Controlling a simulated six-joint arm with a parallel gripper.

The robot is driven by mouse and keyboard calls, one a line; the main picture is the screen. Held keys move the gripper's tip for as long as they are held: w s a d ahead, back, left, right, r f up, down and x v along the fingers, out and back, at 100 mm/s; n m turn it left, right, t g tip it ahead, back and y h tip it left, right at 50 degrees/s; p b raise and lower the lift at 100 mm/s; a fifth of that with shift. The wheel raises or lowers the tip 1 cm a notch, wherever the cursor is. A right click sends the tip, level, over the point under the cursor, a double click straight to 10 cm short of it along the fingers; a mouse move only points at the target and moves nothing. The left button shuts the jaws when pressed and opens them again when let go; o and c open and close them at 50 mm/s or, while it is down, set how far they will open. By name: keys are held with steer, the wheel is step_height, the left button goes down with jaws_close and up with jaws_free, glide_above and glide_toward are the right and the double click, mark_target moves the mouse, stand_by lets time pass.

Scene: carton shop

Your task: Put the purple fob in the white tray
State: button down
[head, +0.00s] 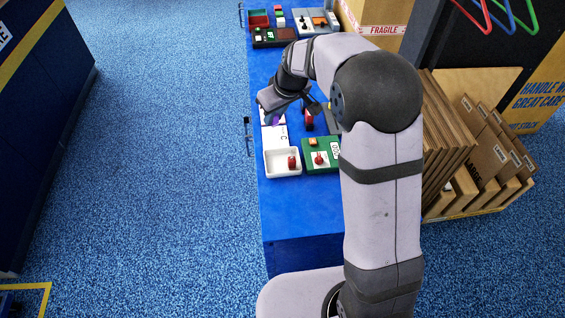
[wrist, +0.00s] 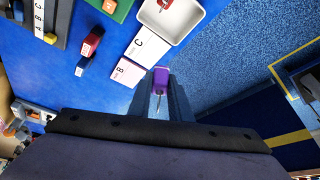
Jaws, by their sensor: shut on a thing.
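The purple fob (wrist: 160,76) is between the fingertips of my gripper (wrist: 160,84), which is shut on it; a thin metal part of the fob points back toward the wrist. In the head view my gripper (head: 272,112) is beyond the white tray, with a sliver of purple at its fingers. The white tray (head: 274,164) stands near the bench's left edge with a red piece (head: 292,162) in it. The tray also shows at the top of the wrist view (wrist: 174,24). The fob is outside the tray, over or beside the white card marked B (wrist: 127,72).
A card marked C (wrist: 147,46) lies between card B and the tray. A green box (head: 313,167) with a red part on top stands right of the tray. The near end of the blue bench (head: 300,208) is clear.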

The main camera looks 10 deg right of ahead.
steer(key=shift+s+d+f+m+t+h, duration=0.15)
steer(key=shift+s+d+f+m+h, duration=0.3)
steer(key=shift+m, duration=0.45)
steer(key=shift+s+d+f+m+t+h, duration=0.1)
steer(key=shift+s+d+f+m+h, duration=0.1)
steer(key=shift+s+f+m, duration=0.5)
steer(key=shift+s+d+f+m+t+h, duration=0.15)
steer(key=shift+s+d+f+m+h, duration=0.15)
steer(key=shift+m, duration=0.8)
glide_toward(282, 155)
steer(key=shift+x, duration=2.7)
steer(key=shift+a+f, duration=0.1)
steer(key=shift+f, duration=0.05)
steer(key=c, duration=2)
jaws_free()
steer(key=shift+c, duration=0.2)
steer(key=o, duration=0.4)
